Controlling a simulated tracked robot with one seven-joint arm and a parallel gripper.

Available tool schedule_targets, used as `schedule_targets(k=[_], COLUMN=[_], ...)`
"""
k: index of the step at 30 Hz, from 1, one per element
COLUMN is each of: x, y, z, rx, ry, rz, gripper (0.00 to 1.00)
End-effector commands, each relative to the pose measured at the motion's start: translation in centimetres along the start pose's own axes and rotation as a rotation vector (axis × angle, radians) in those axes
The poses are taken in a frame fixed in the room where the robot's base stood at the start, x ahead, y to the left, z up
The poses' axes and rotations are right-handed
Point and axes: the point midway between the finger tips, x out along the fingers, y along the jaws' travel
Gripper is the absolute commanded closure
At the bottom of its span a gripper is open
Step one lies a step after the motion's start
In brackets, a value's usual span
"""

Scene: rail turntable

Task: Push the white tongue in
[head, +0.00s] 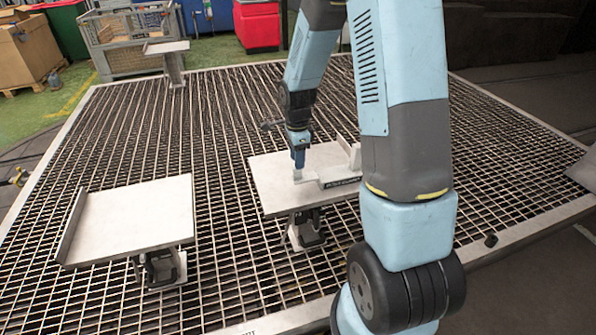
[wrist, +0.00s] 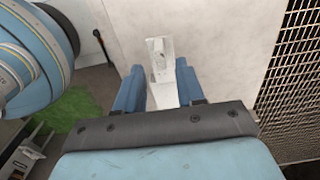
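The white tongue (head: 309,177) lies on the pale plate (head: 268,192) of the middle stand, at the left end of a grey block with dark lettering on its side (head: 342,182). My gripper (head: 299,163) points down at the tongue's left end. In the wrist view, a white piece, which looks like the tongue (wrist: 160,62), runs up between the two blue fingers (wrist: 161,85). The fingers lie along both its sides with no clear gap, so my gripper appears shut on it. The tongue's contact with the block is too small to make out.
Another pale plate (head: 140,218) with a raised left edge stands at the left. A smaller stand (head: 167,47) is at the back. A pale upright piece (head: 347,150) rises behind the block.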

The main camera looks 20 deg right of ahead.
Motion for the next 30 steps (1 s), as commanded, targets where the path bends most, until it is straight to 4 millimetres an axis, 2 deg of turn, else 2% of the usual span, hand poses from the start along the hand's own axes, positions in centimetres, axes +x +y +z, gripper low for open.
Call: schedule_targets(k=[1, 6, 12, 25, 30], x=[1.0, 3.4, 5.2, 5.8, 5.8], y=[0.1, 0.1, 0.0, 0.0, 0.0], z=[0.0, 0.0, 0.0, 0.0, 0.1], rx=[-0.001, -0.001, 0.000, -0.002, -0.002], ry=[0.000, -0.001, 0.000, 0.000, 0.000], rz=[0.005, 0.002, 0.001, -0.001, -0.001], gripper=[0.62, 0.62, 0.62, 0.63, 0.79])
